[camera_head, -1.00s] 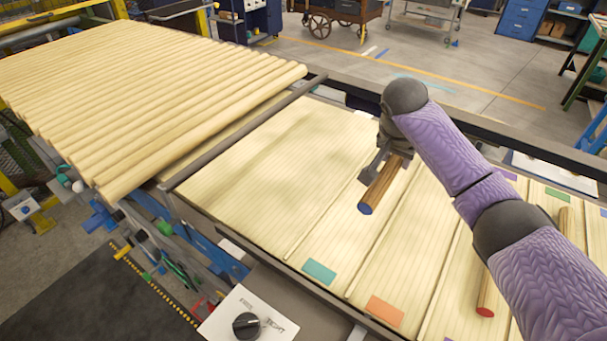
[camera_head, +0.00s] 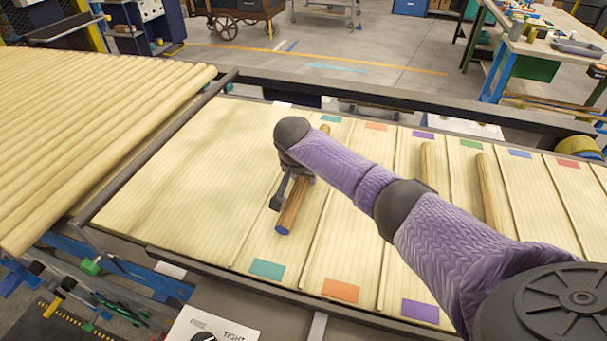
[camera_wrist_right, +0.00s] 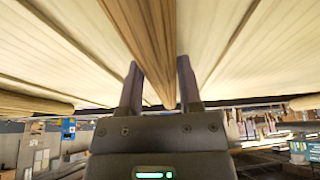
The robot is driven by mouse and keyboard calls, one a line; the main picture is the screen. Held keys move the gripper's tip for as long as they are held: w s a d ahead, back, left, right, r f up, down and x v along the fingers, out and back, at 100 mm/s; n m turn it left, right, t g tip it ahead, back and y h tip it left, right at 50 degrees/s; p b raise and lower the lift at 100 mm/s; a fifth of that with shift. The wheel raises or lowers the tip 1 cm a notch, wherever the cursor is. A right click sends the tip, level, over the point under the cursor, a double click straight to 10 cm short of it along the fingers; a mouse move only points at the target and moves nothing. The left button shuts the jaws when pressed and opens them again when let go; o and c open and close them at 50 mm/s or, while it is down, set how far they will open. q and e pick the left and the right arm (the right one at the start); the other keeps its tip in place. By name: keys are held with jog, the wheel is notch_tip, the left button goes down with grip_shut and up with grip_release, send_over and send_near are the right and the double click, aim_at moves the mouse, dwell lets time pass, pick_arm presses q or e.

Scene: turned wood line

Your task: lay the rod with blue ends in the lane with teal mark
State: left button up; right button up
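The rod with blue ends (camera_head: 292,210) is a brown wooden rod, its near blue end facing me. It lies along the lane with teal mark (camera_head: 267,268), between that lane's dividers in the head view; whether it touches the lane floor is hard to tell. A second teal mark (camera_head: 331,118) is at the far end. My right gripper (camera_head: 288,192) is around the rod, one dark finger showing on its left. In the right wrist view the rod (camera_wrist_right: 145,40) runs between the two fingers, which appear to close on it. My left gripper is not in view.
Lanes with orange (camera_head: 341,290) and purple (camera_head: 420,311) marks lie to the right. Two other rods lie farther right, one (camera_head: 427,165) partly behind my arm and one (camera_head: 487,190) beyond it. Pale round bars (camera_head: 100,120) fill the left. A dark rail (camera_head: 400,97) runs along the back.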

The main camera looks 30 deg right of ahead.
jog(key=o, duration=0.4)
jog(key=shift+r, duration=0.4)
jog(key=p+v, duration=0.4)
jog(key=v, duration=0.7)
jog(key=shift+r, duration=0.25)
jog(key=shift+s, duration=0.1)
